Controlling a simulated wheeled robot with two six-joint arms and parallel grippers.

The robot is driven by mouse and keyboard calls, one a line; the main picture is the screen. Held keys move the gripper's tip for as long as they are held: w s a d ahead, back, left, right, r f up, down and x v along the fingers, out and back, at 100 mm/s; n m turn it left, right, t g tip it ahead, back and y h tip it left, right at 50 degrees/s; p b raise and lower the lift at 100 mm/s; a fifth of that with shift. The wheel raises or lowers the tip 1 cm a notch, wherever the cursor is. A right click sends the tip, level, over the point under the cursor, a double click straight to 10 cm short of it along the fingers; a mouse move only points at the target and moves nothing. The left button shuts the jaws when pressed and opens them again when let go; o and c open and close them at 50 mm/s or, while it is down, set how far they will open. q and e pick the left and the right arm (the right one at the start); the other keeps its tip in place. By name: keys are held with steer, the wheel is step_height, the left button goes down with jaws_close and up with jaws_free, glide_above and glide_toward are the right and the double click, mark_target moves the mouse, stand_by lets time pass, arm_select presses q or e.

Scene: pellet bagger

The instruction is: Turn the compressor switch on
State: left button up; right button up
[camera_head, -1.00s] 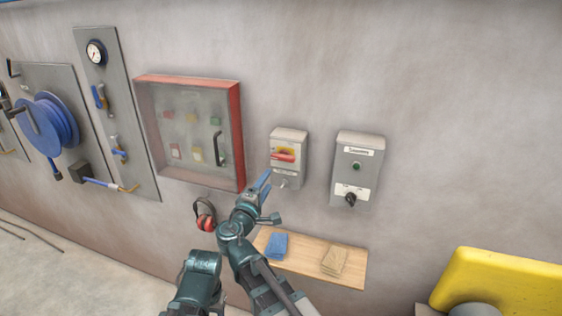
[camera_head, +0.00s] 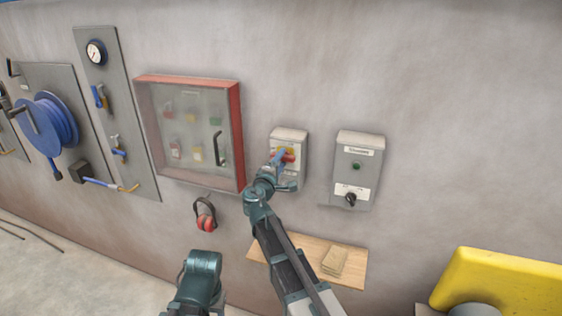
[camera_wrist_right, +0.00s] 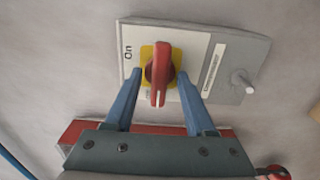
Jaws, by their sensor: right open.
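The compressor switch (camera_head: 290,137) is a grey box on the wall with a red rotary handle on a yellow plate. In the right wrist view the red handle (camera_wrist_right: 160,72) lies across the box, at right angles to its long side. An "On" mark (camera_wrist_right: 127,52) shows near one end; another mark beside the handle is partly hidden. My right gripper (camera_head: 281,157) is at the switch front. In the wrist view its blue fingers (camera_wrist_right: 159,78) are open, one on each side of the handle, with visible gaps.
Right of the switch hangs a control box (camera_head: 358,165) with a green lamp and black knob. Left is a red-framed cabinet (camera_head: 238,130). Ear defenders (camera_head: 205,214) hang below it. A wooden shelf (camera_head: 300,243) with a tan pad (camera_head: 335,261) sits below the switch.

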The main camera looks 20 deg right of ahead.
jaws_close()
steer(key=shift+m, duration=0.4)
steer(key=m, duration=0.8)
steer(key=shift+m, duration=0.3)
steer(key=m, duration=0.4)
steer(key=shift+m, duration=2.2)
